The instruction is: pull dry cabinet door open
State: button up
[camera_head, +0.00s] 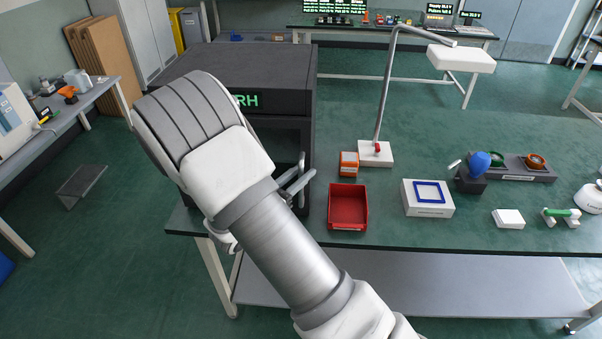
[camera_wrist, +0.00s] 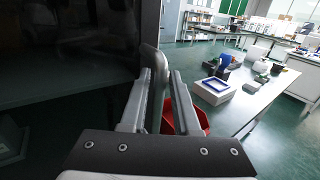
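The dry cabinet (camera_head: 245,68) is a dark box with a green "RH" display, standing at the left end of the bench. My arm hides much of its front. In the wrist view its dark, glossy door (camera_wrist: 75,45) fills the left side. A grey upright bar handle (camera_wrist: 157,65) stands at the door's right edge. My gripper (camera_wrist: 160,75) is open, with the handle between its two fingers. The handle looks closer to the left finger, with a gap on the right; contact is unclear. My gripper also shows beside the cabinet in the head view (camera_head: 299,182).
A red bin (camera_head: 348,207) stands just right of my gripper, with an orange box (camera_head: 348,163) behind it. A lamp (camera_head: 376,152) and a white box with a blue frame (camera_head: 427,198) stand further right. The bench front is mostly clear.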

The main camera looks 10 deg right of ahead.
grip_shut()
dwell(1.4)
